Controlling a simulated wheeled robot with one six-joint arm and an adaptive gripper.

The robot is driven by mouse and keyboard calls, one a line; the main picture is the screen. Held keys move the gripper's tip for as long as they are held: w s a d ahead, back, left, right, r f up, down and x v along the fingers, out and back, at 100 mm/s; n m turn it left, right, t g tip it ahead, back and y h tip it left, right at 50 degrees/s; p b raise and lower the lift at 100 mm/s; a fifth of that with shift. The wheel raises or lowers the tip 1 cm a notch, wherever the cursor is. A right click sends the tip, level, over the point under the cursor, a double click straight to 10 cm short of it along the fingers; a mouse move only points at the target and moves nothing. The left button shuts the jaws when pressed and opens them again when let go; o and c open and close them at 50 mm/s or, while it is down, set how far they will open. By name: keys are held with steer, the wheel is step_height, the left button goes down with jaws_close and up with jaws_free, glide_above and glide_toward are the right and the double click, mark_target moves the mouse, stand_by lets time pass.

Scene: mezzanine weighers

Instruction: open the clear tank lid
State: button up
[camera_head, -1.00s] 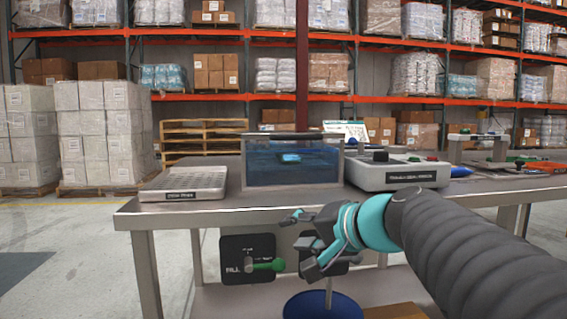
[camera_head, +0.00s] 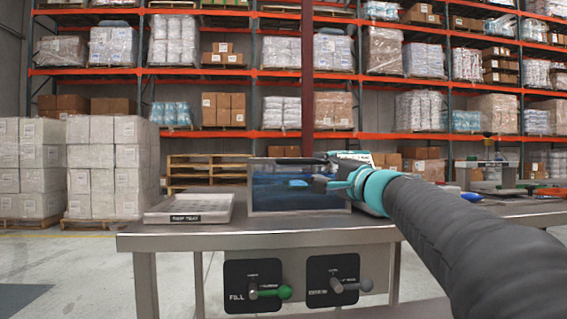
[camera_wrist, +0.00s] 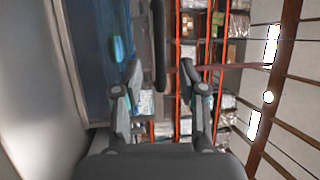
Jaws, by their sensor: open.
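The clear tank (camera_head: 275,200) stands on the metal table, with blue contents behind its front wall and a small bright blue item inside. Its lid shows only as a thin top edge (camera_head: 285,160) in the head view. My gripper (camera_head: 322,172) is at the tank's upper right, in front of that edge. In the wrist view my open gripper (camera_wrist: 160,70) has a dark bar (camera_wrist: 159,40) in line between its fingertips; it looks like a handle, and I cannot tell whether it touches. The tank (camera_wrist: 88,60) fills the left of that view.
A flat tray (camera_head: 190,209) lies left of the tank. Two panels on the table front carry a green lever (camera_head: 270,293) and a grey lever (camera_head: 350,285). A device behind my arm is mostly hidden. Shelving and boxes (camera_head: 110,165) stand far back.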

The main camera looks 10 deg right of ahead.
mark_target(306, 162)
steer(key=p+x, duration=0.1)
steer(key=x, duration=0.6)
steer(key=shift+w+a+r, duration=0.1)
steer(key=shift+w, duration=0.15)
jaws_close()
